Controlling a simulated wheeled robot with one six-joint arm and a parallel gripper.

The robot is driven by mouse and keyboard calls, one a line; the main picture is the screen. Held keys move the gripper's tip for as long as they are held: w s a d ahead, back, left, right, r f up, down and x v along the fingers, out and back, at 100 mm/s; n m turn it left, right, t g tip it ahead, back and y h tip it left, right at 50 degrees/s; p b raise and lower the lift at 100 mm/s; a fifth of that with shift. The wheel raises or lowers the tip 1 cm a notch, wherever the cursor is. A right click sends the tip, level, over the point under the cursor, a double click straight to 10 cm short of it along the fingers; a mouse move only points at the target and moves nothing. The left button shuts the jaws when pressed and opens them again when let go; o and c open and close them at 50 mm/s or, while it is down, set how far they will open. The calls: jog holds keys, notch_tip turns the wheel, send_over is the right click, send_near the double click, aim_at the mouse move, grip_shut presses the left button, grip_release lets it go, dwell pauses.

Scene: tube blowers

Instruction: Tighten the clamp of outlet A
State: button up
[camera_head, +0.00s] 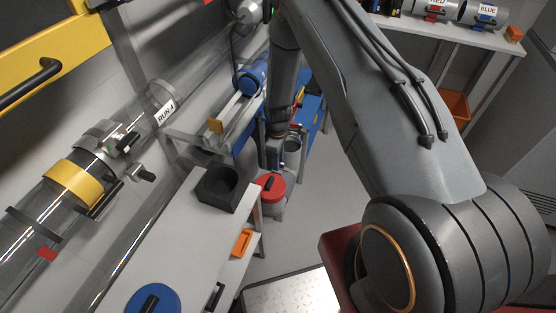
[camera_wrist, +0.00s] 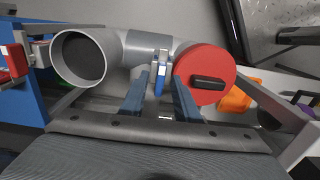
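In the wrist view, a grey branched pipe has an open round mouth (camera_wrist: 80,57) at the left and a red cap with a black handle (camera_wrist: 205,75) at the right. Between them sits a metal clamp with a blue lever (camera_wrist: 159,72). No outlet letter is readable. My gripper (camera_wrist: 162,82) has its two blue fingers apart, one on each side of the lever; I cannot tell whether they touch it. In the head view, the red cap (camera_head: 272,186) shows low beside the bench, and my arm hides most of the gripper and the clamp.
A grey bench with a black square holder (camera_head: 222,187) and a blue disc (camera_head: 153,300) stands at the left. A clear tube labelled RUN 4 (camera_head: 160,97) with a yellow band runs along the wall. A shelf (camera_head: 470,37) with labelled cylinders is at the upper right.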

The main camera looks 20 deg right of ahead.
grip_shut()
jog(key=shift+f+m, duration=0.1)
jog(key=shift+m, duration=0.2)
jog(key=m+b, duration=0.1)
jog(key=m, duration=0.1)
jog(key=shift+m+b, duration=0.3)
jog(key=m+b, duration=0.1)
jog(key=m, duration=0.2)
jog(key=shift+m, duration=0.3)
jog(key=m+b, duration=0.2)
jog(key=m, duration=0.3)
jog(key=m+b, duration=0.1)
jog(key=m, duration=0.5)
